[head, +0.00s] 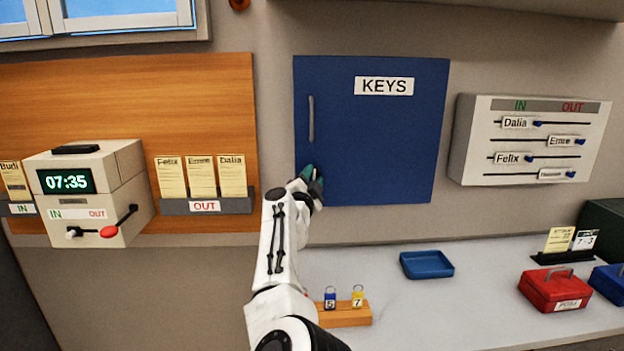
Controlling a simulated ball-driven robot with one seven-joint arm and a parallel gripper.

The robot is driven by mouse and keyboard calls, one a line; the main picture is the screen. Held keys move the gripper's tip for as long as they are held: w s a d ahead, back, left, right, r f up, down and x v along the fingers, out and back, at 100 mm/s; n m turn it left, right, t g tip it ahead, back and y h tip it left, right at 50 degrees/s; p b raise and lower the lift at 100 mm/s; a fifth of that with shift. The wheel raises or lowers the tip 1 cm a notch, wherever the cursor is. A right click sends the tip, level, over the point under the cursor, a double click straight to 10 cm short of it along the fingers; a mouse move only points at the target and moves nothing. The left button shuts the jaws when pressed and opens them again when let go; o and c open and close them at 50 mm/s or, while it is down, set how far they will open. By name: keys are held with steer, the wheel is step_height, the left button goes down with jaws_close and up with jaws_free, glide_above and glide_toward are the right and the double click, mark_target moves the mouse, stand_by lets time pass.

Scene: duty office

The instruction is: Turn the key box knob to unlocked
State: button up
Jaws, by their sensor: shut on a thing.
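The blue key box (378,140) hangs on the wall in the middle of the head view, with a white KEYS label (384,86). Its door is closed, and a grey vertical handle (311,119) is on its left side. My gripper (312,180) is at the lower left of the door, below the handle. It is shut on the knob there. The knob itself is hidden behind my gripper and wrist, so its position and any marks around it cannot be read.
A blue tray (427,264), a red box (555,290) and a wooden block (343,314) with two tagged padlocks are on the counter below. An IN/OUT slider board (532,140) is at right. A time clock (88,190) and card rack (206,205) are at left.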

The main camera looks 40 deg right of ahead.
steer(key=o, duration=1)
steer(key=shift+o, duration=0.2)
steer(key=shift+a, duration=0.1)
steer(key=shift+s+a+f, duration=0.15)
steer(key=shift+s+a, duration=0.2)
steer(key=shift+a, duration=0.15)
steer(key=v, duration=0.9)
steer(key=shift+s, duration=0.15)
steer(key=shift+a, duration=0.1)
